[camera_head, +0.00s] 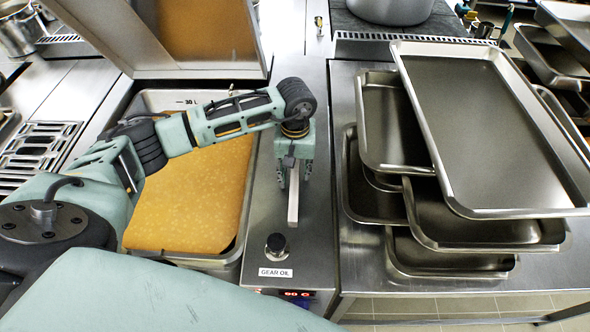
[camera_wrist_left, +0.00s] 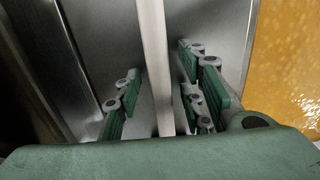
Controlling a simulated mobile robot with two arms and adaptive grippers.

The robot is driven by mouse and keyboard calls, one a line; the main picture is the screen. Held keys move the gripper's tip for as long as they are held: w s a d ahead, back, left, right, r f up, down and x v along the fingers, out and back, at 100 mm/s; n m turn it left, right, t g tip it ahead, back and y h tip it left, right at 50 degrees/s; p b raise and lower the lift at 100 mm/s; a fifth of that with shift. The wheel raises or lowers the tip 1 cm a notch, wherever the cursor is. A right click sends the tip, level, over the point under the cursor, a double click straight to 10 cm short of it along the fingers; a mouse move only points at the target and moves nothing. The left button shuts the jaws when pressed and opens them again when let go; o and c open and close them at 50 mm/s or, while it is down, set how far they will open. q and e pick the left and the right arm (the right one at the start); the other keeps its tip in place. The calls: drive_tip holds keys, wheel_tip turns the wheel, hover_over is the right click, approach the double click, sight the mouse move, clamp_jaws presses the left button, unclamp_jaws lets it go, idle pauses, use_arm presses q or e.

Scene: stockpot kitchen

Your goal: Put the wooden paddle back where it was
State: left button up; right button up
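My left gripper (camera_head: 294,178) points down over the steel strip right of the vat. Its fingers are spread, and the gripper also shows in the left wrist view (camera_wrist_left: 164,100). A pale, narrow straight bar (camera_head: 293,207) runs between the fingers, and the bar also shows in the left wrist view (camera_wrist_left: 154,60). Gaps show between it and both fingers, so nothing looks gripped. I cannot tell whether this bar is the wooden paddle; its far end and its upper part behind the gripper are hidden. No other paddle is clearly visible. My right gripper is out of view.
A vat (camera_head: 231,258) of orange-yellow liquid lies left, under a raised lid (camera_head: 127,36). Several stacked metal trays (camera_head: 498,140) crowd the right counter. A large pot (camera_head: 390,10) stands behind.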

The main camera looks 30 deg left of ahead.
use_arm(q)
drive_tip(key=shift+r, duration=0.1)
wheel_tip(320, 180, up, 12)
drive_tip(key=b, duration=0.4)
drive_tip(key=shift+r, duration=0.1)
